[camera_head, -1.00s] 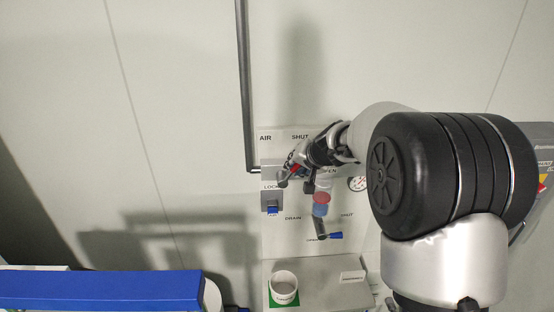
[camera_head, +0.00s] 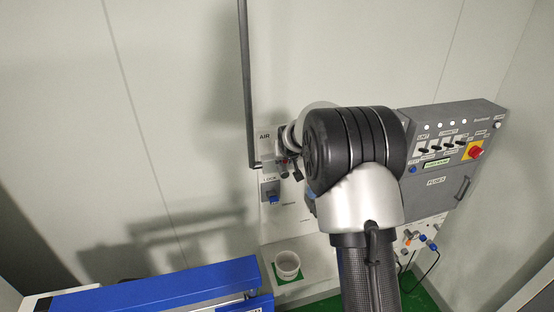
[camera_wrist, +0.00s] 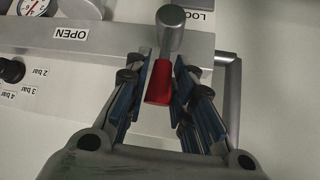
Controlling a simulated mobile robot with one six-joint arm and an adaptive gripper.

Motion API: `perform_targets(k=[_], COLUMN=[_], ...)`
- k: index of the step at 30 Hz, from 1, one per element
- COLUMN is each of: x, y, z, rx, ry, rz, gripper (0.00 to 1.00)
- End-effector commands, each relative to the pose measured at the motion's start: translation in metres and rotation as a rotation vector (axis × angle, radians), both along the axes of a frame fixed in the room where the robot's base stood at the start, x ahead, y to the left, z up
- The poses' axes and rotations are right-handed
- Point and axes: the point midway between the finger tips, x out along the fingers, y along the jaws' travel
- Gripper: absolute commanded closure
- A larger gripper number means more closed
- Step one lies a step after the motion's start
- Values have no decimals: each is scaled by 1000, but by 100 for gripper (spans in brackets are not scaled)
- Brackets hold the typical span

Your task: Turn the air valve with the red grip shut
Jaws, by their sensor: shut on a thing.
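The air valve's red grip (camera_wrist: 159,82) is between the two blue-padded fingers of my gripper (camera_wrist: 160,76) in the wrist view. The gripper is shut on the grip. The grey metal rod and round end (camera_wrist: 170,30) of the valve lever extend past the fingertips. The OPEN label (camera_wrist: 71,34) appears upside down to the left, apart from the lever. In the head view my arm covers most of the valve, and the SHUT label cannot be seen. The AIR label (camera_head: 264,135) shows just left of my wrist.
A lock with a blue part (camera_head: 273,198) sits below the valve. A vertical grey pipe (camera_head: 246,80) runs up the wall. A white cup (camera_head: 288,265) stands below. A grey control box (camera_head: 450,150) is on the right, a blue beam (camera_head: 170,290) at lower left.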

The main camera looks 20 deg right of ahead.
Motion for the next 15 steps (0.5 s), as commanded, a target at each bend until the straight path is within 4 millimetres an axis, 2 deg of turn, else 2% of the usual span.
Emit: perform_targets(k=[15], x=[0], y=[-7], z=[-3], rx=[-24], ry=[8], rz=[1], gripper=[100])
